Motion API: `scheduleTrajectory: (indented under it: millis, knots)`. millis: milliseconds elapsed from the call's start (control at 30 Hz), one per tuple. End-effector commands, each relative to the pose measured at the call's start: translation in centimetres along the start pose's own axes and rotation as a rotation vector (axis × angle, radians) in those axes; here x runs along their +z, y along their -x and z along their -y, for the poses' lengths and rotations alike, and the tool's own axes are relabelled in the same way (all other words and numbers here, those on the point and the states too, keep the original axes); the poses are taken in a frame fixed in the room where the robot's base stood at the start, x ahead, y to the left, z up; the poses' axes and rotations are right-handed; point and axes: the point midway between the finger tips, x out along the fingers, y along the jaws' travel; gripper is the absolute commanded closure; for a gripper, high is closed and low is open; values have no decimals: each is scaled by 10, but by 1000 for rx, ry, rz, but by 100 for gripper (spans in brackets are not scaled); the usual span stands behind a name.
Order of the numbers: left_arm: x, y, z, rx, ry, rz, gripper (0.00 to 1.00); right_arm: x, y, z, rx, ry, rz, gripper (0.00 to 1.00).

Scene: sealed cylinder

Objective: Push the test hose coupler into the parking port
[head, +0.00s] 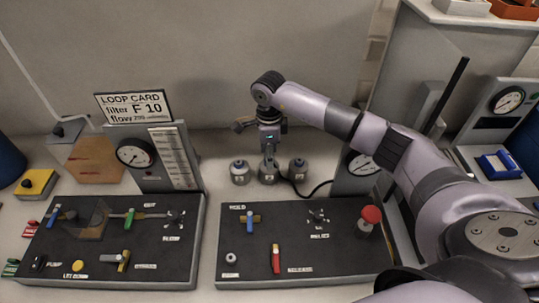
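My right gripper (269,160) reaches in from the right and points straight down over the middle one of three small grey fittings at the back of the bench. Its fingertips are at the top of the middle fitting (268,176). The fingers look close together, but what is between them is too small to tell. A black hose (318,189) runs from beside the fittings to the gauge housing on the right. I cannot make out the coupler separately, nor which fitting is the parking port. My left gripper is not in view.
A left fitting (240,175) and a right fitting (298,171) stand close beside the gripper. In front are a right panel (300,270) with a red knob (371,214) and a left panel (60,262) with several valves. A gauge housing with a loop card (133,106) stands behind left.

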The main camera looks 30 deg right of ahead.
Motion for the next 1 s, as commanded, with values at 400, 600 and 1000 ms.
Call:
scheduleTrajectory:
  millis: [400,600,1000]
  knots:
    - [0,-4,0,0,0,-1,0,0,0,0,0,0,0,55]
    - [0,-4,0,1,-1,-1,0,0,0,0,0,0,0,67]
    - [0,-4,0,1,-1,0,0,0,0,0,-1,0,0,94]
